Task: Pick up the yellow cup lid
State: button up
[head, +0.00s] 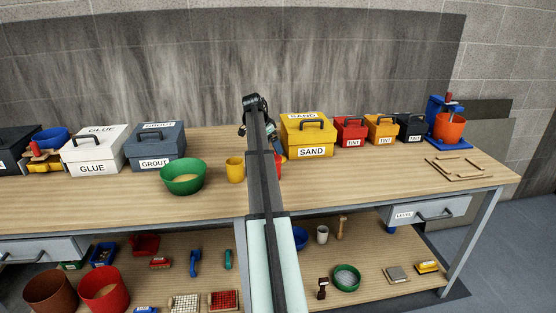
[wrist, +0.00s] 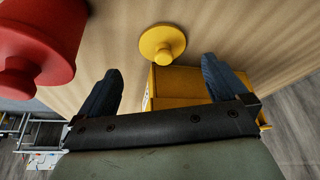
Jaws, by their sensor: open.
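The yellow cup lid (wrist: 162,44) is a round disc with a small knob, and it shows in the wrist view on the wood surface. My gripper (wrist: 160,66) is open and empty. Its two dark fingers stand apart, and in the picture the lid lies just beyond the tips, between their lines. I see no contact with the lid. In the head view my arm hides the lid and most of the gripper. A yellow cup (head: 235,170) stands on the bench left of my arm, with no lid visible on it.
A red lidded vessel (wrist: 38,40) is close to the left finger in the wrist view. The yellow SAND box (head: 307,138) stands right of my arm; its yellow side (wrist: 185,85) shows between the fingers. A green bowl (head: 183,178) is further left.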

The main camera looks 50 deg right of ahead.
jog(key=shift+d+x, duration=0.2)
jog(key=shift+x, duration=3)
jog(key=shift+w, duration=0.2)
jog(key=c, duration=1)
jog(key=shift+r, duration=0.15)
